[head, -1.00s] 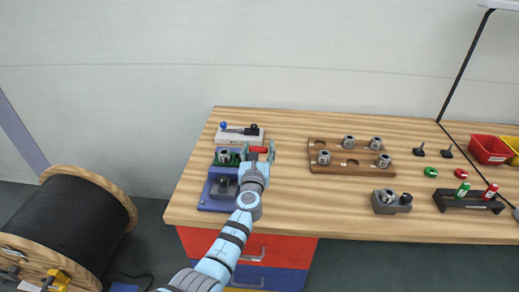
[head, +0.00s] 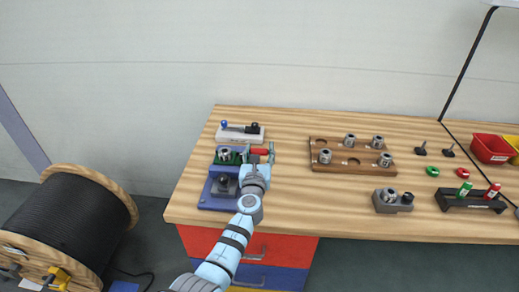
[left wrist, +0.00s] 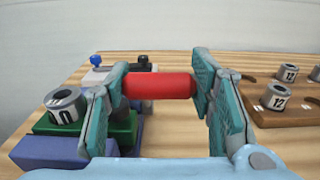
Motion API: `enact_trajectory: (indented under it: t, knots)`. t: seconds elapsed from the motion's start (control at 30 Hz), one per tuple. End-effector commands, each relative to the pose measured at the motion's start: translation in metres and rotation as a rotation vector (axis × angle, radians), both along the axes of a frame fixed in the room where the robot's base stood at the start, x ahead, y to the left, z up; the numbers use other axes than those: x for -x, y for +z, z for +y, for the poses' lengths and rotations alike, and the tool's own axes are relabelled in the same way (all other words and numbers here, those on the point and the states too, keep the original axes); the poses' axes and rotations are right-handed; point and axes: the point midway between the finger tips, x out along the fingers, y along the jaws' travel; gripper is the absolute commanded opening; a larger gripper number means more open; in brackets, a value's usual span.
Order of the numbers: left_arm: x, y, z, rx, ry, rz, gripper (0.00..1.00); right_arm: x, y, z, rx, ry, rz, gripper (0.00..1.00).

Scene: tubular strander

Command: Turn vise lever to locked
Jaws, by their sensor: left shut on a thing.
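The vise lever's red handle (head: 259,151) lies across the space between my left gripper's (head: 258,155) fingers. In the left wrist view the red handle (left wrist: 159,86) is level, with a teal finger at each end, and my left gripper (left wrist: 160,88) is shut on it. The green vise block (head: 228,159) is just left of the handle and holds a grey collet (head: 224,153). In the left wrist view this collet (left wrist: 65,106) is marked 10. The lever's joint to the vise is hidden behind the left finger. My right gripper is not in view.
A white fixture (head: 229,138) with a blue-knobbed lever stands behind the vise. A blue block (head: 216,201) is in front. A brown collet rack (head: 335,164) stands to the right, with clear wooden bench between it and my gripper.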

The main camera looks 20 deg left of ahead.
Motion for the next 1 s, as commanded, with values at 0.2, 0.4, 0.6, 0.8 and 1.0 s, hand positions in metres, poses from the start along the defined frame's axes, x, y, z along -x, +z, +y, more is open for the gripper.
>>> enact_trajectory:
  t: [0.2,0.4,0.6,0.8,1.0]
  knots:
    - [0.013,-0.02,-0.003,0.002,-0.001,0.01,0.0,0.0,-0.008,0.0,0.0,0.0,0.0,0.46]
    - [0.023,-0.037,-0.006,0.005,-0.001,0.01,0.0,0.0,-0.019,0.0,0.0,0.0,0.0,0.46]
    - [0.03,-0.051,-0.008,0.002,-0.001,0.01,0.0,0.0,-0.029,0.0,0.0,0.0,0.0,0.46]
    - [0.034,-0.059,-0.009,0.002,-0.001,0.01,0.0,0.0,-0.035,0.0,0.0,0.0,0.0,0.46]
    - [0.035,-0.061,-0.009,0.002,-0.001,0.01,0.0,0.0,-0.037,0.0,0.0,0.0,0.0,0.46]
